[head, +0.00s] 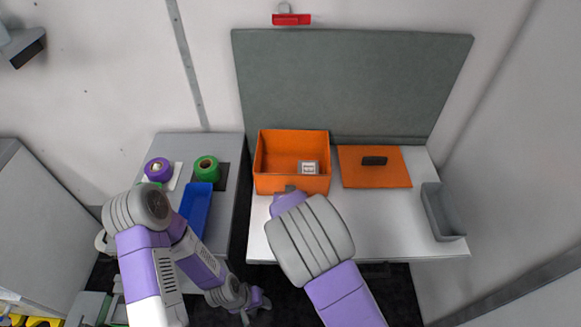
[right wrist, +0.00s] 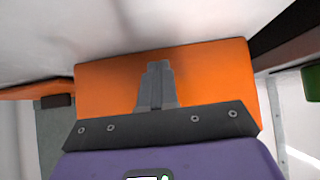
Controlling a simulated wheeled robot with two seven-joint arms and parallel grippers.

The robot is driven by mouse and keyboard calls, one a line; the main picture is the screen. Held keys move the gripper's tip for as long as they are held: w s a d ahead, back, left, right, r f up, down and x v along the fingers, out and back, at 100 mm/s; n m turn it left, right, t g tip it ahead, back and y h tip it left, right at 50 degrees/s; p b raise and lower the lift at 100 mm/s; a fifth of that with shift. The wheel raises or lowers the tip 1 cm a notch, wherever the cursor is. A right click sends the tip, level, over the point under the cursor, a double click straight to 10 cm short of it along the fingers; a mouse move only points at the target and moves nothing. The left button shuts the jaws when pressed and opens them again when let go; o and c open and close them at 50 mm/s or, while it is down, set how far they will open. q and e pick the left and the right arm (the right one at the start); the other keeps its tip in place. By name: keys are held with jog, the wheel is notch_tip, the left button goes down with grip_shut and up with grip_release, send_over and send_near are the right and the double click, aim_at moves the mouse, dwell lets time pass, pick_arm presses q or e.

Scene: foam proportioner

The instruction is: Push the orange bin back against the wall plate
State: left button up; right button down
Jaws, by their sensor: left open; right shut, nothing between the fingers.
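The orange bin (head: 265,184) stands upright on the white table, in front of the grey wall plate (head: 350,85). It is open-topped with a small pale block inside. I cannot tell whether its back touches the plate. My right gripper (head: 290,189) is at the bin's front wall, partly hidden by my own wrist. In the right wrist view the shut, empty fingers (right wrist: 158,68) point at the bin's orange wall (right wrist: 205,80); contact is unclear. My left gripper (head: 259,308) hangs low, open and empty, away from the bin, in front of the side cabinet.
An orange lid with a dark handle (head: 350,178) lies right of the bin. A grey tray (head: 432,208) stands at the table's right edge. On the left cabinet are a blue tray (head: 195,207), a green roll (head: 206,168) and a purple roll (head: 158,169).

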jog(key=shift+w+p, duration=0.35)
jog(key=shift+w, duration=1.8)
jog(key=shift+s, duration=0.4)
jog(key=s, duration=0.8)
jog(key=shift+s+p, duration=0.15)
jog(key=shift+p, duration=0.2)
